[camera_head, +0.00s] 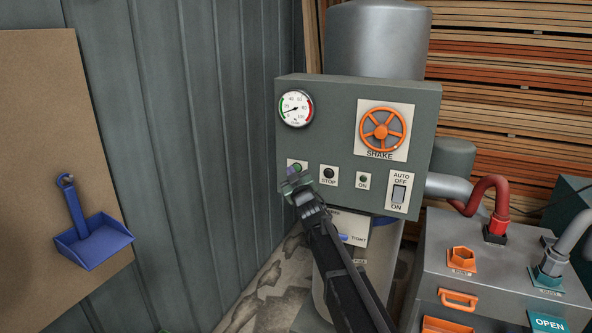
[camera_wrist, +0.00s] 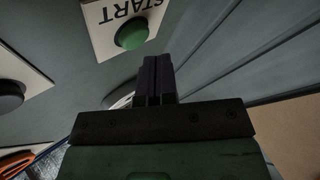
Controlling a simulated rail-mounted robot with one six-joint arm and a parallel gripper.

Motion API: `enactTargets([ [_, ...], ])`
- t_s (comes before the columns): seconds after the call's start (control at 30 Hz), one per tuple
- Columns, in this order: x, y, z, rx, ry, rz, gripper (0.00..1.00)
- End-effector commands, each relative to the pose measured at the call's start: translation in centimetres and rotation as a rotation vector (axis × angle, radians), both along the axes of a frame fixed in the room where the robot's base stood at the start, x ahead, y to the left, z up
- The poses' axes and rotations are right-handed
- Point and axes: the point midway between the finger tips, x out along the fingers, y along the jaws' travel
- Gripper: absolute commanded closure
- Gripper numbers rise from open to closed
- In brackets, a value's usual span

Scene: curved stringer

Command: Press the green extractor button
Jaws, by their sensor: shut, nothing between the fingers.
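The green button (camera_wrist: 132,34) sits on a white START label plate at the top of the wrist view. In the head view the same green button (camera_head: 297,168) shows at the lower left of the grey control panel (camera_head: 335,101), partly hidden by my gripper (camera_head: 292,180). In the wrist view my gripper (camera_wrist: 155,68) is shut and empty. Its fingertips are close to the button, below and right of it in that picture. A gap shows between them there. I cannot tell the depth gap to the panel.
An orange SHAKE wheel (camera_head: 382,130) and a gauge (camera_head: 296,109) are above. A corrugated wall (camera_head: 215,110) stands close on the left.

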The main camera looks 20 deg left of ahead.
Motion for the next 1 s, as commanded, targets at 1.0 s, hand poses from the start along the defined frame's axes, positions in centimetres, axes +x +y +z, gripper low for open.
enactTargets([
  [1.0,1.3,-0.1,0.0,0.0,0.0,0.0,1.0],
])
